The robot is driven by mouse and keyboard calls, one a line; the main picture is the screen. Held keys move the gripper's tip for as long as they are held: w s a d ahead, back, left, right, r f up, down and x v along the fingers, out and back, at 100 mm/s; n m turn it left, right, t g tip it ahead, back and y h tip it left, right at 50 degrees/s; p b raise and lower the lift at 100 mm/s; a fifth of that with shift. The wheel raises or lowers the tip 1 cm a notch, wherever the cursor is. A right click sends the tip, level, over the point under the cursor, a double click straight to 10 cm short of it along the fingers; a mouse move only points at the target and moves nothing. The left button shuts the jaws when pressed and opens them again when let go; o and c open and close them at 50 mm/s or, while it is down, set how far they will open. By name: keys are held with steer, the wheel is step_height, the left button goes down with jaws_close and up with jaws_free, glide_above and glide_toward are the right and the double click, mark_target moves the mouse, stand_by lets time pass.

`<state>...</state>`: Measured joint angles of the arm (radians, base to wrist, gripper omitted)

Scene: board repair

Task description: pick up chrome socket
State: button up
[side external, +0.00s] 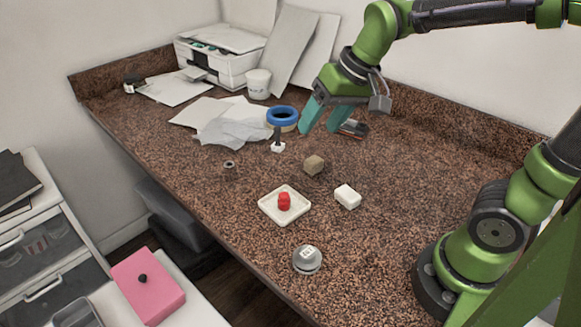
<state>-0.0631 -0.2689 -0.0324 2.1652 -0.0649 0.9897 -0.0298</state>
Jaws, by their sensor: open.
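A small grey metallic cylinder with a dark opening (229,164), which looks like the chrome socket, stands on the brown speckled counter at its left-middle part. It is small in the picture, so fine detail is unclear. My gripper (318,129) is open and empty, with teal fingers pointing down over the back part of the counter. It is to the right of the socket and farther back, clearly apart from it.
Between them stand a black-and-white upright piece (278,143) and tape rolls (282,115). A wooden cube (314,165), white block (348,197), white dish (272,211) with a red piece, and grey round item (307,264) lie nearer. Counter around the socket is clear.

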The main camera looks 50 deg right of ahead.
steer(key=w+f+n+g, duration=0.2)
steer(key=w+f+g, duration=0.1)
steer(key=w, duration=1.1)
steer(key=n+g+h, duration=0.2)
glide_toward(230, 164)
steer(key=f, duration=1.1)
steer(key=shift+s+f, duration=0.2)
steer(key=shift+f, duration=0.05)
jaws_close()
steer(key=shift+r, duration=0.1)
